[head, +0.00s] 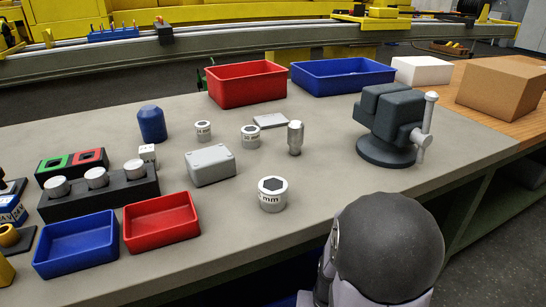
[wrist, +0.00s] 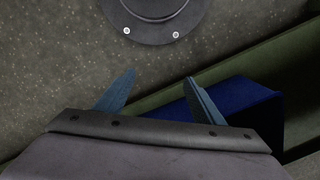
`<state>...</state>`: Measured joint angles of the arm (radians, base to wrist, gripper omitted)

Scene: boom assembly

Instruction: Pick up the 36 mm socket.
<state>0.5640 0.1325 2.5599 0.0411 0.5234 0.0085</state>
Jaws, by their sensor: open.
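Three loose silver sockets stand on the grey bench in the head view. The largest socket (head: 272,194) is nearest, with a dark hex opening on top and a label of which only "mm" reads. A middle socket (head: 250,136) and a smaller socket (head: 203,131) stand farther back. Their size labels are too small to read, so I cannot tell which is 36 mm. My gripper (wrist: 161,76) is open and empty in the wrist view, over the bench edge, with no socket between its fingers. The fingers are not visible in the head view.
A dark vise (head: 390,123) stands at right; a round dark base (wrist: 152,32) lies ahead of my fingers. A grey box (head: 211,165), a silver cylinder (head: 295,138) and a black rack (head: 100,194) surround the sockets. Red (head: 161,220) and blue (head: 76,244) trays sit front left.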

